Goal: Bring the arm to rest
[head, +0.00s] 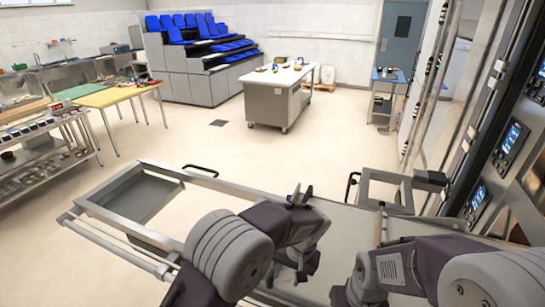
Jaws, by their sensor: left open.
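My left arm comes in from the bottom left and bends over the metal frame. My left gripper (300,197) is at its far end, with the dark fingertips pointing away from me. Its jaws are open, and I see nothing between them. My right arm (425,268) reaches in from the bottom right and is folded low over the frame. Its gripper does not show.
A metal frame (225,185) with black handles lies under my arms. Oven control panels (512,142) stand close on the right. A white-topped cabinet (268,105), a yellow table (112,95) and blue seats (190,27) are farther off.

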